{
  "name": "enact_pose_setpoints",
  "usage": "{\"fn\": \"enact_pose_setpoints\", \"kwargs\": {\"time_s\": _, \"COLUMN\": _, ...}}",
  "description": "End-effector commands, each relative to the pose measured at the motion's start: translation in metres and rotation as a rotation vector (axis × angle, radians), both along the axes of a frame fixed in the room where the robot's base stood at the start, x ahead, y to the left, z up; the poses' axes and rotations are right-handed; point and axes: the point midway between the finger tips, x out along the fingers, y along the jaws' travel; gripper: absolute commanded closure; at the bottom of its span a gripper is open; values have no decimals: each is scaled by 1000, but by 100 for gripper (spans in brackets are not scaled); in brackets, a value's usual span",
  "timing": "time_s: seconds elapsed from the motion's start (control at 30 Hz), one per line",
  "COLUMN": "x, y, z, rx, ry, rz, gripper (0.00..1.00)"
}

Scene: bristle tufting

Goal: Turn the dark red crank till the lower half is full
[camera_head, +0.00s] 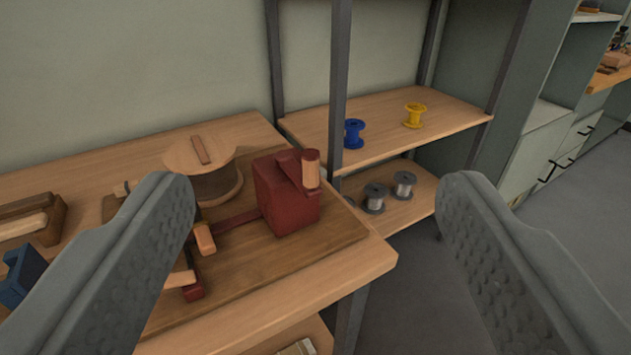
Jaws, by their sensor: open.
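The box stands on a brown base board (270,255) on the workbench. A dark red bar runs left from the box toward a round wooden drum (214,185) with a pale lid. My gripper (318,200) is open and empty, its two grey fingers wide apart in the foreground. The crank shows between the fingers, farther off, nearer the left one. The left finger hides part of the mechanism. I cannot make out the lower half's filling.
A shelf (440,125) behind holds a blue spool (354,133) and a yellow spool (414,115). A dark upright post (340,85) stands close behind the crank. A blue object (22,278) and wooden blocks (32,218) lie at left. Open floor is at right.

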Motion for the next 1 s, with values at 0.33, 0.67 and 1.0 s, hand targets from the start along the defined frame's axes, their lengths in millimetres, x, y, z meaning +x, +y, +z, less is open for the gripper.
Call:
{"fn": "enact_pose_setpoints", "kwargs": {"time_s": 0.33, "x": 21, "y": 0, "z": 6, "rx": 15, "ry": 89, "rz": -1, "gripper": 56}}
{"fn": "enact_pose_setpoints", "kwargs": {"time_s": 0.67, "x": 91, "y": 1, "z": 17, "rx": 72, "ry": 423, "rz": -17, "gripper": 56}}
{"fn": "enact_pose_setpoints", "kwargs": {"time_s": 1.0, "x": 154, "y": 2, "z": 20, "rx": 127, "ry": 774, "rz": -54, "gripper": 56}}
